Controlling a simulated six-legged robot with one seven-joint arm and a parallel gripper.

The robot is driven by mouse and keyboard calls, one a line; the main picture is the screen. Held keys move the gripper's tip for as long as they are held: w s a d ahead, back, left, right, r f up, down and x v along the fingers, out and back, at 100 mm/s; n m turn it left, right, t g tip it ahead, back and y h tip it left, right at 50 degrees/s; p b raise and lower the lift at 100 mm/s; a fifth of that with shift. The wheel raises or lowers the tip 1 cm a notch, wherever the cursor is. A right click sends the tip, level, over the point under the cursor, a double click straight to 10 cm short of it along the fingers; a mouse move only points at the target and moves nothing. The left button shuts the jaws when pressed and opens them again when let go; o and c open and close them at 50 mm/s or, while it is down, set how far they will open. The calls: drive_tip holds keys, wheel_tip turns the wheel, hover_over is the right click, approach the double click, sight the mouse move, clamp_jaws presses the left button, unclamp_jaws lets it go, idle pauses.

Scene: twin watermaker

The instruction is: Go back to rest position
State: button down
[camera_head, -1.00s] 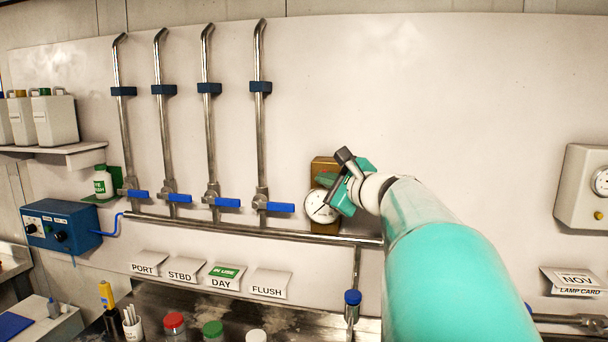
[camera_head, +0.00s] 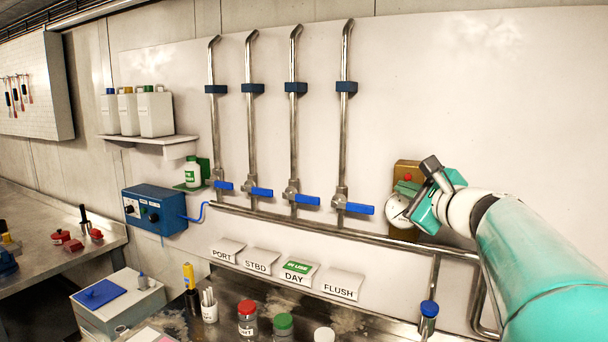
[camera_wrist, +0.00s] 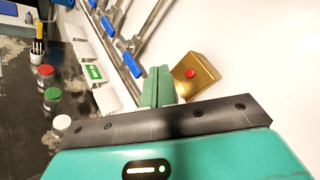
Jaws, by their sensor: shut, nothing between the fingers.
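My gripper (camera_head: 424,208) is teal and shows at the right in the head view, in front of the wall by the brass block (camera_head: 408,172) and the round gauge (camera_head: 397,208). It hides part of both. In the wrist view its green fingers (camera_wrist: 158,86) are together with nothing between them. The brass block with its red button also shows in the wrist view (camera_wrist: 196,76), just right of the fingers. Whether the gripper touches the wall fittings cannot be told.
Several pipes with blue-handled valves (camera_head: 307,200) line the wall. Label cards (camera_head: 298,271) sit below. Lidded jars (camera_head: 247,318) stand on the dark bench. A blue control box (camera_head: 153,211) and a shelf (camera_head: 150,138) with jugs are left. The upper right wall is bare.

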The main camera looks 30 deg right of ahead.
idle(0.3)
drive_tip(key=s+a+f+n+g+y, duration=0.1)
drive_tip(key=a+f+n+g+y, duration=0.1)
drive_tip(key=a+f+n, duration=0.35)
drive_tip(key=a+f+n+g+y, duration=0.1)
drive_tip(key=a+f+n+g, duration=0.15)
drive_tip(key=a, duration=0.65)
drive_tip(key=s+a+f+n+g+y, duration=0.1)
drive_tip(key=a+f+n+g+y, duration=0.1)
drive_tip(key=a+f+n, duration=0.45)
drive_tip(key=s+a+f+n+g+h, duration=0.3)
drive_tip(key=s+a+f+n+g, duration=0.2)
drive_tip(key=s+a+f+n, duration=0.4)
drive_tip(key=s+f+n, duration=0.3)
drive_tip(key=n, duration=0.1)
drive_tip(key=shift+s, duration=0.3)
